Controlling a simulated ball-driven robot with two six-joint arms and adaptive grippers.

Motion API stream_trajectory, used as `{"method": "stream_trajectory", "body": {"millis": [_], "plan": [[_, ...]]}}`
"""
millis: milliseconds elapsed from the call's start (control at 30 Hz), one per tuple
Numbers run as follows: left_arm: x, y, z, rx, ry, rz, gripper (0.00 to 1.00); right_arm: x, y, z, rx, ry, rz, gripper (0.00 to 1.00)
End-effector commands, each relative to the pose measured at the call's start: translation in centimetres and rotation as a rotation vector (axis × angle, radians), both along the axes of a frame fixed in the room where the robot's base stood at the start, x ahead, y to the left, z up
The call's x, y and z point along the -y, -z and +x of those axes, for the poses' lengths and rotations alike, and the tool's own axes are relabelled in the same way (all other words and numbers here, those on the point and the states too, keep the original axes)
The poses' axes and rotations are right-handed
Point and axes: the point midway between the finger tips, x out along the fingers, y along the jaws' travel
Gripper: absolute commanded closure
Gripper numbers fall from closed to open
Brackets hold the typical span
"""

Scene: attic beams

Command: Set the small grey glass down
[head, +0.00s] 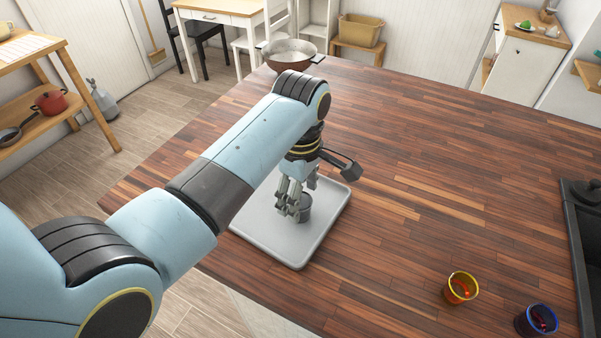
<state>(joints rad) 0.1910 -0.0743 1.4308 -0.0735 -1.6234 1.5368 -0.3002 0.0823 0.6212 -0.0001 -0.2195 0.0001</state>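The small grey glass (305,207) is upright at the light grey tray (290,250) on the wooden counter. My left gripper (292,208) points down at the glass, with its fingers against the glass and covering its left side. It looks shut on the glass. The glass's base is low over the tray or touching it; I cannot tell which. My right gripper is not in view.
A yellow cup (460,288) and a blue cup (536,321) stand at the front right. A large bowl (289,54) sits at the counter's far corner. A dark sink (583,230) is at the right edge. The counter's middle is clear.

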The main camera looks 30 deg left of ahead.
Motion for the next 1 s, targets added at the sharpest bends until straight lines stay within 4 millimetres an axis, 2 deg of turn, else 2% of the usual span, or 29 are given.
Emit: {"method": "stream_trajectory", "body": {"millis": [300,500,633,1000], "plan": [[0.0,-7.1,0.1,0.004,-0.001,0.001,0.34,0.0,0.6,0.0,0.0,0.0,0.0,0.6],[0.0,-9.8,0.0,0.002,0.0,0.0,0.34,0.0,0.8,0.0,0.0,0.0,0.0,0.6],[0.0,-10.4,0.0,0.0,0.0,0.0,0.34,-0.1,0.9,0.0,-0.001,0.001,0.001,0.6],[0.0,-10.4,0.0,0.0,0.0,0.0,0.34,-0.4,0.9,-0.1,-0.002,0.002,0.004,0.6]]}}
